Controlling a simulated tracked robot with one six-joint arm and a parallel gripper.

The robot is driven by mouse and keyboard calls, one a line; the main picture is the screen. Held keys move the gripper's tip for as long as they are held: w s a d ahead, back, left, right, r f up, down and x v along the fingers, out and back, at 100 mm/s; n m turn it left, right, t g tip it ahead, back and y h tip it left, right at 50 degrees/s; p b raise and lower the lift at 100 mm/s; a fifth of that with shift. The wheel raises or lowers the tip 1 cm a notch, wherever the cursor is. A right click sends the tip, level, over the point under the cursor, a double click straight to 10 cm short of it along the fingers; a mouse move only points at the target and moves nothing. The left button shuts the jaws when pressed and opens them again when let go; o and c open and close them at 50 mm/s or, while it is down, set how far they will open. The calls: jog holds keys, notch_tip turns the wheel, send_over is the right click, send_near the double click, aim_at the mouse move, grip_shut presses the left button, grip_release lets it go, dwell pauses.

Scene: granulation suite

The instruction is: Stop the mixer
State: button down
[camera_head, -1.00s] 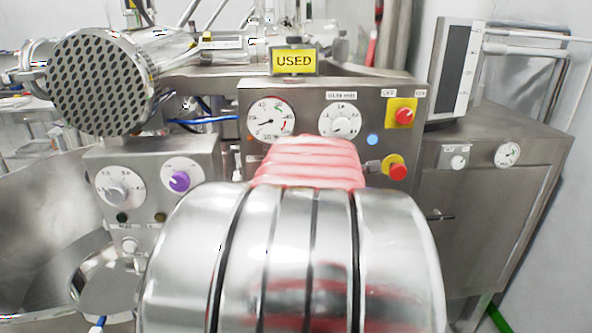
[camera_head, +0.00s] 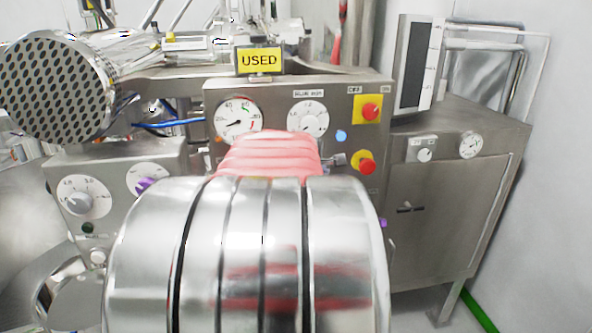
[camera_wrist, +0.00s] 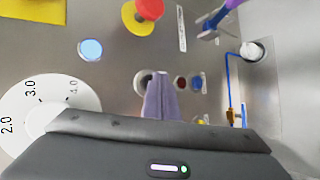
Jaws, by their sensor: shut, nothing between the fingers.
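A steel control panel (camera_head: 287,88) carries a red button on a yellow plate (camera_head: 370,109) at its upper right. A red button with a yellow collar (camera_head: 366,165) is below it; it also shows at the top of the wrist view (camera_wrist: 148,10). A lit blue lamp (camera_head: 341,135) sits left of them, also in the wrist view (camera_wrist: 90,49). My gripper (camera_wrist: 160,82) shows in the wrist view with its purple fingers together and empty, in front of the panel near small round controls (camera_wrist: 190,83). Whether it touches the panel cannot be told. My arm hides it in the head view.
Two white dials (camera_head: 309,119) (camera_head: 238,117) and a yellow USED sign (camera_head: 260,60) are on the panel. A smaller knob panel (camera_head: 115,170) stands at left, near a perforated steel drum (camera_head: 60,88). A steel cabinet (camera_head: 445,220) stands at right, with floor beside it.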

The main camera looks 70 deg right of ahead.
jog(key=shift+w+d, duration=0.2)
jog(key=shift+d, duration=0.15)
dwell(0.7)
jog(key=shift+a, duration=0.1)
jog(key=shift+s+a, duration=0.45)
jog(key=shift+a, duration=0.2)
dwell(0.4)
jog(key=a, duration=0.1)
jog(key=s+a, duration=0.1)
jog(key=a, duration=0.1)
jog(key=s+a, duration=0.1)
jog(key=shift+s+a, duration=0.15)
jog(key=shift+s, duration=0.1)
dwell(0.6)
